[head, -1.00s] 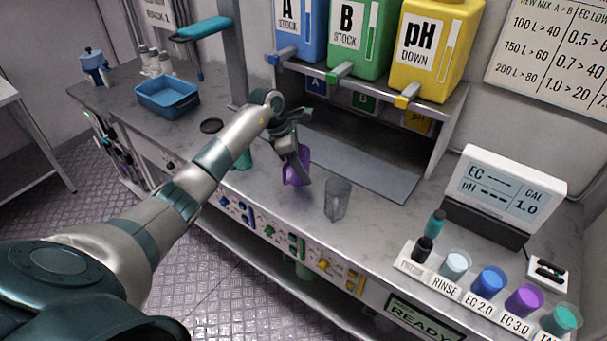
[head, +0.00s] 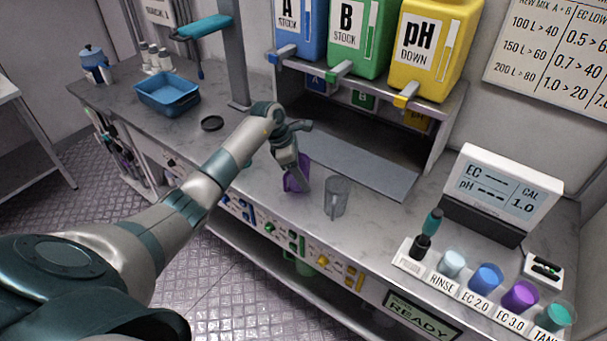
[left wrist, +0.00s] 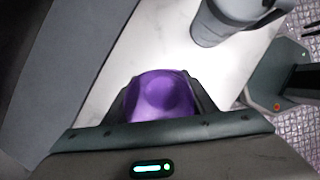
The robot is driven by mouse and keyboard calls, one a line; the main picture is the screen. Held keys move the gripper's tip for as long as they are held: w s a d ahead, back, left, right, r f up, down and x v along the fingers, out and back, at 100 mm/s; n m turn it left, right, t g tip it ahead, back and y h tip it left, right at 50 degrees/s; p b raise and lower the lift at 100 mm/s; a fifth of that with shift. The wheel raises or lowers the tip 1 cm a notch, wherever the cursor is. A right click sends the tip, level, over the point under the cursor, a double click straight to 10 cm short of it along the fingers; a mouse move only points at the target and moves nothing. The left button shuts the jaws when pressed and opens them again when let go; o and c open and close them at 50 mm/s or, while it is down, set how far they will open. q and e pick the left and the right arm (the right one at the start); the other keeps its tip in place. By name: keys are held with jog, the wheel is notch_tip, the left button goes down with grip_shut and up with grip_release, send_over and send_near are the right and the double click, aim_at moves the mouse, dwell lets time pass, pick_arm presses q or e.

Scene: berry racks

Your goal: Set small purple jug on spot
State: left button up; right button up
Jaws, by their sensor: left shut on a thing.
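The small purple jug (head: 295,181) is in my left gripper (head: 290,160) at the front part of the grey counter (head: 375,218). The gripper is shut on it, and the fingers hide part of it. I cannot tell whether its base touches the counter. In the left wrist view the purple jug (left wrist: 162,95) shows between the two dark fingers. A dark round disc (head: 212,123) lies on the counter left of the gripper; I cannot tell whether it is the spot.
A clear grey jug (head: 337,197) stands just right of the purple one. A blue tray (head: 168,104) sits at the back left. A dispenser rack with a grey mat (head: 365,170) stands behind. Labelled cups and a meter (head: 503,190) fill the right end.

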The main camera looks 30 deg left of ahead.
pick_arm(q)
jog(key=shift+f, duration=0.1)
jog(key=o, duration=1.1)
jog(key=shift+c, duration=0.2)
jog(key=shift+a+r, duration=0.25)
jog(key=shift+r, duration=0.35)
jog(key=b+v, duration=0.4)
jog(key=v, duration=0.7)
jog(key=shift+d, duration=0.1)
